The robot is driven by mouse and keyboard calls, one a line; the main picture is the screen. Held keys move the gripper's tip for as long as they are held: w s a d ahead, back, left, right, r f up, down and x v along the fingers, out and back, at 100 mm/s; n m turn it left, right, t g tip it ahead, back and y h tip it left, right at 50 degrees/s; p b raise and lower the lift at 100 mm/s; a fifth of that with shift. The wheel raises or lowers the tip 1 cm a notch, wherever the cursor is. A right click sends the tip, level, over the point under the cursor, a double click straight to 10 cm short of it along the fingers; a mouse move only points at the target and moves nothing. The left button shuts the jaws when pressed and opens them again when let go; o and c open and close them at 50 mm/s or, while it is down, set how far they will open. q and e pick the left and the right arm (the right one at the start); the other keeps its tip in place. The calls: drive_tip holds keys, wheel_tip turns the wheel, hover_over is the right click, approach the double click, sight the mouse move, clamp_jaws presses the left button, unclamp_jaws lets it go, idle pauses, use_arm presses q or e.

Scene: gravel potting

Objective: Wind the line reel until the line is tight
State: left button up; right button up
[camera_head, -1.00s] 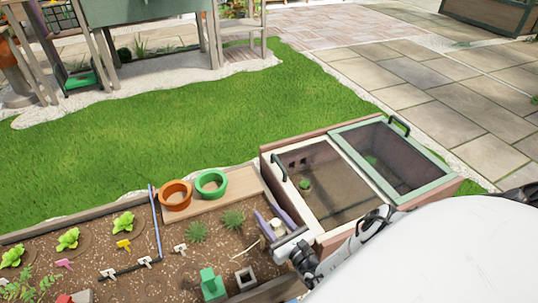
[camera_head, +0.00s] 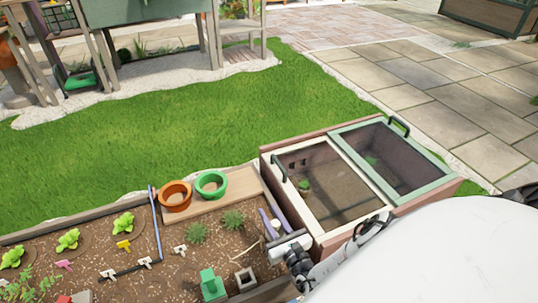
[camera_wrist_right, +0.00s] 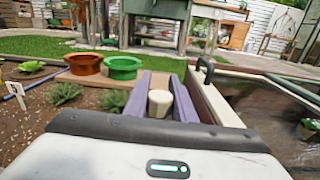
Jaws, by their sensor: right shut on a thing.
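My right gripper (camera_head: 270,218) is at the right end of the planting bed, beside the cold frame. Its two purple fingers stand on either side of a cream knob (camera_head: 276,225) and are shut on it. The right wrist view shows the cream knob (camera_wrist_right: 160,103) between the fingers. I cannot tell whether the knob belongs to the line reel; the reel's body and its line cannot be made out. A thin pale strip lies on the soil left of the gripper. My left gripper is not in view.
The cold frame (camera_head: 268,168) with a black handle stands close on the right. A green block (camera_head: 211,284) and a grey square pot (camera_head: 245,279) are in front.

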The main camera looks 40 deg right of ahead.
drive_tip(key=m+h, duration=0.1)
drive_tip(key=m+g+h, duration=0.1)
drive_tip(key=h, duration=0.1)
drive_tip(key=d+m+g+h, duration=0.1)
drive_tip(key=h, duration=0.1)
drive_tip(key=shift+s+f+m, duration=0.1)
drive_tip(key=shift+s+m, duration=0.25)
drive_tip(key=shift+m, duration=0.05)
drive_tip(key=shift+s+d+m+g+h, duration=0.15)
drive_tip(key=shift+m+g+h, duration=0.45)
drive_tip(key=shift+g+h, duration=0.25)
drive_tip(key=shift+s+d+m+g+h, duration=0.15)
drive_tip(key=shift+m+g+h, duration=0.55)
drive_tip(key=shift+h, duration=0.25)
drive_tip(key=o, duration=1.1)
drive_tip(key=shift+c, duration=0.2)
drive_tip(key=shift+r, duration=0.2)
